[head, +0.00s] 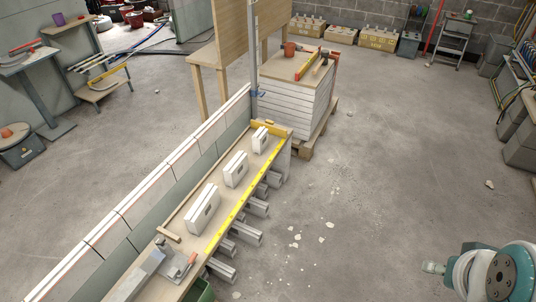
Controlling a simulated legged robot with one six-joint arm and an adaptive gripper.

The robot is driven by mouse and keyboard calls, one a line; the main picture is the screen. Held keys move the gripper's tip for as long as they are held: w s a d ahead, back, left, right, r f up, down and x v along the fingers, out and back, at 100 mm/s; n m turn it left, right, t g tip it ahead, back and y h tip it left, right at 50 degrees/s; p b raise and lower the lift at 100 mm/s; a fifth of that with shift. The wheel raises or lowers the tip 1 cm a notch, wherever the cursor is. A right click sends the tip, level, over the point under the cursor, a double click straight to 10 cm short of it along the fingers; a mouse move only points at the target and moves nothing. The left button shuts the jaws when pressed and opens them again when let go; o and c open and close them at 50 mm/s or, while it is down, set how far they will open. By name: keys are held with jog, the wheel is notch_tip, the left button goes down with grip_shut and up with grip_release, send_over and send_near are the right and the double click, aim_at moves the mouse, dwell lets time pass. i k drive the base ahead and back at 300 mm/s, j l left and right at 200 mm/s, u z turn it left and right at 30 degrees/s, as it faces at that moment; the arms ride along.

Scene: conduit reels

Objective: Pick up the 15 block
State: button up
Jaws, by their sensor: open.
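Three white blocks with a dark slot stand in a row on a narrow wooden bench top (222,191). The largest block (202,210) is nearest, a middle-sized block (235,170) stands behind it, and the smallest block (260,140) is at the far end. No number is readable on any block, so I cannot tell which is the 15 block. Part of my arm shows at the lower right, well away from the blocks. My gripper is not in view.
A yellow ruler (236,205) runs along the bench's right edge, above several protruding grey conduits (247,231). A metal tool (146,268) lies at the near end. A low wall (140,207) borders the left. A stacked pallet (297,98) stands beyond. Floor to the right is mostly clear.

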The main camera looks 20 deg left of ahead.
aim_at(236, 169)
jog(key=i+u, duration=0.1)
jog(key=i, duration=0.6)
jog(key=i+l+u, duration=0.15)
jog(key=i, duration=0.5)
jog(key=i+u, duration=0.25)
jog(key=u, duration=0.2)
jog(key=i+u, duration=0.25)
jog(key=u, duration=0.2)
jog(key=i+l+u, duration=0.15)
jog(key=u, duration=0.35)
jog(key=i+u, duration=0.25)
jog(key=u, duration=0.2)
jog(key=i+l+u, duration=0.1)
jog(key=i+u, duration=0.15)
jog(key=u, duration=0.15)
jog(key=i+l+u, duration=0.2)
jog(key=u, duration=0.25)
jog(key=i, duration=0.05)
